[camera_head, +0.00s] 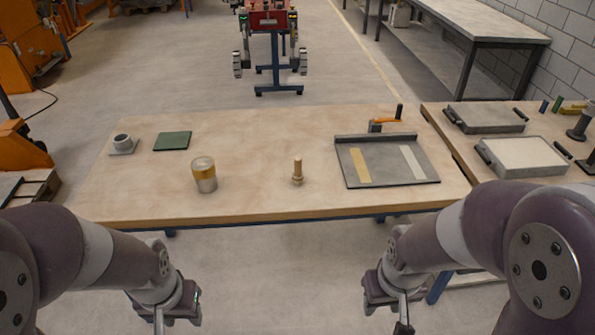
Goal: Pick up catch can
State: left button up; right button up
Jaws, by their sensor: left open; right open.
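My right gripper (402,318) hangs in front of the table at the lower right, far from the can. Both grippers are open and hold nothing that I can see. Their fingertips are partly cut off by the bottom of the picture.
The wooden table (250,210) also carries a wooden peg (298,172), a green pad (172,140), a grey socket on a plate (123,144) and a dark tilting board (390,181) with two strips. A second table at right holds two trays (522,157). The table's middle is mostly clear.

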aim_at(208, 186)
jog(key=i+j, duration=0.2)
jog(key=i, duration=0.4)
jog(key=i+j, duration=0.2)
jog(key=i, duration=0.4)
